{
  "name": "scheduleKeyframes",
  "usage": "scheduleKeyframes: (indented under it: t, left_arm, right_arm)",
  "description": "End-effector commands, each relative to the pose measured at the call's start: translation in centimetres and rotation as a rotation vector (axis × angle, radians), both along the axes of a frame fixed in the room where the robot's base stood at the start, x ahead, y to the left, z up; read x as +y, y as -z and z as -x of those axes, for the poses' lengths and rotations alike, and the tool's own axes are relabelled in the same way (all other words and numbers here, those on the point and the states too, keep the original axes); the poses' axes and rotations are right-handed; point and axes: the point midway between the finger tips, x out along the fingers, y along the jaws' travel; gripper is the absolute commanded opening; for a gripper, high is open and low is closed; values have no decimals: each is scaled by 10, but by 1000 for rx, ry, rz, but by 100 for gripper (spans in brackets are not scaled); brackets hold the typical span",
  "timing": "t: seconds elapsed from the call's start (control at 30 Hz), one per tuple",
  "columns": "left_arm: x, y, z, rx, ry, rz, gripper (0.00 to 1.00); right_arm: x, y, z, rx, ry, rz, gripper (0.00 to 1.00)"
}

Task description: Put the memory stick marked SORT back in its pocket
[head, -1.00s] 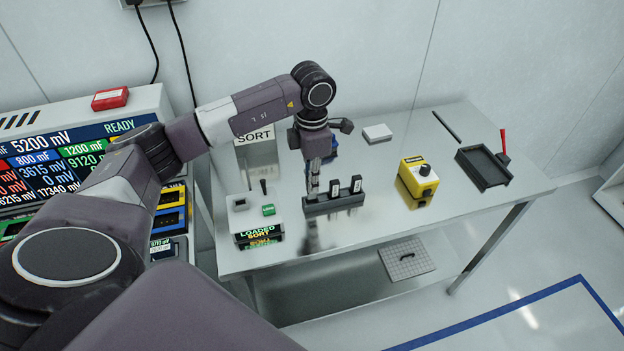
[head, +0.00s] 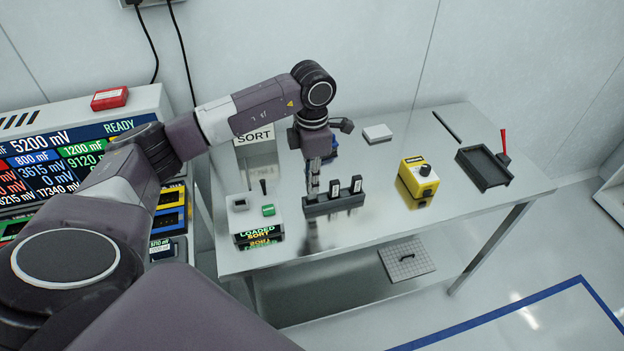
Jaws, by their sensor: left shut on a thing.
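A dark rack (head: 322,207) stands on the steel table. Two black memory sticks with white labels, one in the middle (head: 334,188) and one at the right (head: 357,184), stand upright in it. My left gripper (head: 313,188) points down over the rack's left end. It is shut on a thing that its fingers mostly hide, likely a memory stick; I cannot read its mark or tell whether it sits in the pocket. My right gripper is out of view.
A white box (head: 240,212) with a green button and a "LOADED SORT" display stands left of the rack. A SORT sign (head: 254,138) is behind. A yellow box (head: 418,172) with a black knob and a dark tray (head: 484,170) stand right. The table between rack and yellow box is clear.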

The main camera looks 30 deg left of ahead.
Motion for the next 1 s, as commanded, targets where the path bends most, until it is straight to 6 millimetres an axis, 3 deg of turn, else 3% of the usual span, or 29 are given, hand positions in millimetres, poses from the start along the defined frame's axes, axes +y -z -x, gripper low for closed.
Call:
scheduleKeyframes:
  t: [1.0]
  left_arm:
    - [0,16,0,0,0,0,0]
  right_arm:
    - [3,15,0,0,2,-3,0]
